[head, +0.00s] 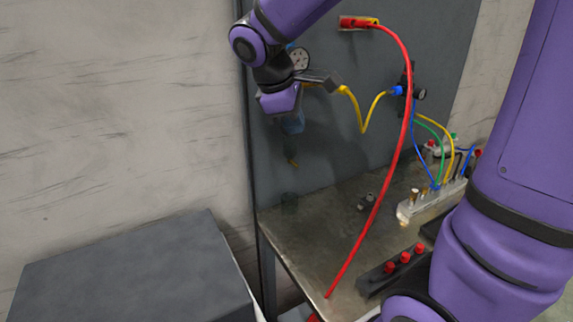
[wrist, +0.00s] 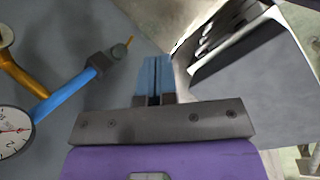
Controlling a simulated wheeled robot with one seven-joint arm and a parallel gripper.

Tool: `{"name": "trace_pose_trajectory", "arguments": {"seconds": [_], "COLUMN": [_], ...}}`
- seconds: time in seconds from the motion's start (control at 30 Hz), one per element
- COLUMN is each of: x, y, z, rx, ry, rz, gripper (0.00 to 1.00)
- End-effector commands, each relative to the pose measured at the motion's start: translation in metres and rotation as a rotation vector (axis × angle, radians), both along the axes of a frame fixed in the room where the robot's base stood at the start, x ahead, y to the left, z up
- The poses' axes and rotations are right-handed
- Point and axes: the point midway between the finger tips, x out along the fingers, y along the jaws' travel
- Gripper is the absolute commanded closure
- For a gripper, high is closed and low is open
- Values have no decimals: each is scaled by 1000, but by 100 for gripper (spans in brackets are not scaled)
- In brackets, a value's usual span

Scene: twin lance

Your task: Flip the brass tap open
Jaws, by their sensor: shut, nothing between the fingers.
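A brass-coloured fitting with a red part, which looks like the tap, is on the upper part of the dark panel (head: 373,21); a red hose hangs from it. I cannot make out its lever position. I cannot identify it in the wrist view. My gripper (wrist: 155,62) is shut and empty, with its two blue fingers together. In the head view my purple hand is below and left of the tap, apart from it, in front of the gauge unit. The fingers are hard to tell from the blue bowl there.
A yellow hose (head: 361,127) runs right to a blue fitting. The bench (head: 315,230) holds a manifold (head: 430,205) and a red-knobbed block (head: 398,268). A dark box (head: 130,275) stands left.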

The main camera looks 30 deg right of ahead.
Motion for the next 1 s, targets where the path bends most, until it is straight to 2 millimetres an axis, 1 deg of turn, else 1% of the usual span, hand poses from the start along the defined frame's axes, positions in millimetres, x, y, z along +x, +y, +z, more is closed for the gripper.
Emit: {"name": "trace_pose_trajectory", "arguments": {"seconds": [0.1,0.37,0.7,0.9,1.0], "x": [19,57,104,126,134], "y": [4,14,32,41,45], "z": [-11,-36,-77,-101,-109], "rx": [-48,-148,-271,-330,-350], "ry": [59,181,342,424,449], "rz": [69,223,423,522,557], "gripper": [100,100,100,100,100]}}
